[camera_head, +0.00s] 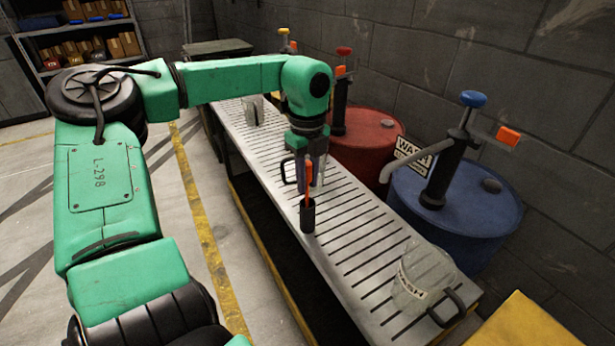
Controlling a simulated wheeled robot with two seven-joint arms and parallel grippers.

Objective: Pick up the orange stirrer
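The orange stirrer (308,185) stands upright in a small black cup (307,216) on the slatted metal bench, near its left edge. My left gripper (311,180) points down over the bench at the stirrer's upper end. Its fingers overlap the stirrer and a clear mug in this view, so I cannot tell whether they are open or shut, or whether they touch the stirrer. A dark mug handle (288,171) shows just left of the fingers. My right gripper is not in view.
A clear mug (420,277) stands at the bench's near end, and another glass vessel (253,110) stands farther back. A red drum (372,145) and a blue drum (455,205) with pumps stand along the bench's right side. Bare slats lie between the cup and near mug.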

